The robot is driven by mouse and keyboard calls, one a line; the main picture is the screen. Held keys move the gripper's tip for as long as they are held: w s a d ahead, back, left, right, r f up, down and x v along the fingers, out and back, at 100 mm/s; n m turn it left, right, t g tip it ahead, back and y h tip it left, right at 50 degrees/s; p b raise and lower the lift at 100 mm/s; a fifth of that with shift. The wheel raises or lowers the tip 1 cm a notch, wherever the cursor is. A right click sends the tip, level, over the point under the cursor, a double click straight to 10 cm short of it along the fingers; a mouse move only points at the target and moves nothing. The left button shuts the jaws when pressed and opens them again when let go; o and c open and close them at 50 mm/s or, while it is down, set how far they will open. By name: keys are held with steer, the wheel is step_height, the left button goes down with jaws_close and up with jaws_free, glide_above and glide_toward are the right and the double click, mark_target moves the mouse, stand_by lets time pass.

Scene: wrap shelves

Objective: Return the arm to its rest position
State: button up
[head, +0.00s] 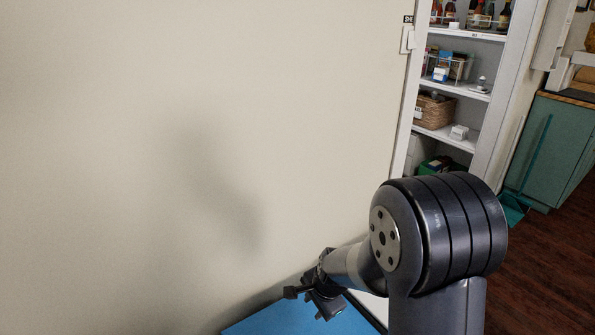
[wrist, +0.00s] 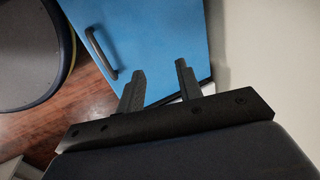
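My arm rises at the lower right of the head view and bends down toward the wall. My gripper (wrist: 157,82) shows in the wrist view with its two dark fingers apart and nothing between them. In the head view my gripper (head: 322,304) is small and dark, above or beside a blue surface (head: 296,321) at the bottom edge. In the wrist view the fingers lie in front of a blue panel (wrist: 165,40) with a dark handle. I cannot tell how far they are from it.
A bare cream wall (head: 200,140) fills the left. Behind my arm is a white shelf unit (head: 462,88) with bottles, a basket (head: 433,111) and boxes. A teal cabinet (head: 560,145) stands at the far right over a dark wooden floor (head: 550,260), which is open there.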

steer(key=w+a+r+g+p, duration=0.1)
steer(key=w+r+p, duration=0.1)
steer(key=r+p, duration=0.2)
steer(key=w+a+r+g+h+p, duration=0.1)
steer(key=w+a+r+p, duration=0.1)
steer(key=r, duration=0.8)
steer(key=shift+w+a+r+g+h+p, duration=0.3)
steer(key=shift+w+p, duration=0.35)
steer(key=shift+p, duration=0.4)
steer(key=shift+r, duration=0.1)
